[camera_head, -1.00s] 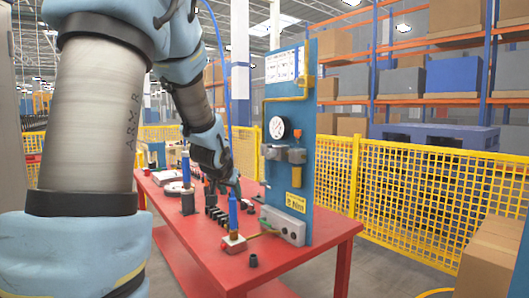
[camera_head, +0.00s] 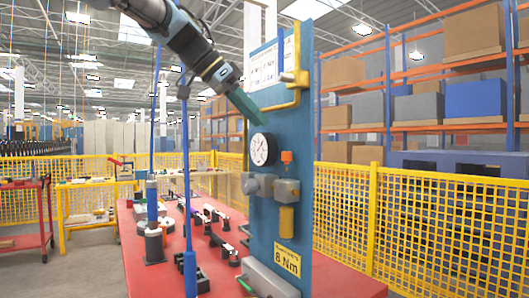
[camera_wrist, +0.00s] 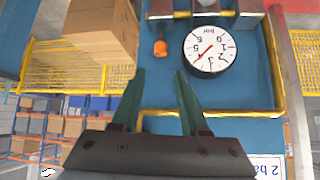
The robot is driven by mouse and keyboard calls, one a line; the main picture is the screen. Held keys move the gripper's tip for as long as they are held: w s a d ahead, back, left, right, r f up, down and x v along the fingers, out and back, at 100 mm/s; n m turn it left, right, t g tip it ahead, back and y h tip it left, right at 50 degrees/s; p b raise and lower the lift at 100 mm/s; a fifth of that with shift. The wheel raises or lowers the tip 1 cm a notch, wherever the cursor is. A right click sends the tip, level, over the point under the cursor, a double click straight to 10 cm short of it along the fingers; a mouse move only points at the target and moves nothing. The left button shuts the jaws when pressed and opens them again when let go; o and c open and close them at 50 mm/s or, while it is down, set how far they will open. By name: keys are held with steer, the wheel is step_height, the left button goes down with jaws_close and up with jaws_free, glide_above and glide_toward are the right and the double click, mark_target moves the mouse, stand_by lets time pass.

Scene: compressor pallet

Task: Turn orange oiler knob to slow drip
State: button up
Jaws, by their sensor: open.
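The orange oiler knob (camera_head: 287,156) sits on top of the right grey block (camera_head: 286,191) on the blue panel (camera_head: 268,215), above a yellow bowl (camera_head: 286,219). The round white gauge (camera_head: 262,149) is just left of it. My gripper (camera_head: 260,119) reaches down from the upper left, with its fingers above the gauge. In the wrist view, which is upside down, my gripper (camera_wrist: 158,74) is open with two green fingers apart and nothing between them. The orange knob (camera_wrist: 160,47) shows just past the fingertips, apart from them.
A yellow pipe (camera_head: 297,70) runs along the panel's upper part, near my gripper. A red table (camera_head: 340,284) carries several fittings and a blue upright tool (camera_head: 152,200). Yellow mesh fence (camera_head: 425,220) and loaded shelves stand behind. Open air lies left of the panel.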

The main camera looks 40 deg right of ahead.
mark_target(287, 157)
steer(key=p+x, duration=0.1)
steer(key=x, duration=0.9)
steer(key=shift+d+f, duration=0.1)
steer(key=shift+f, duration=0.1)
jaws_close()
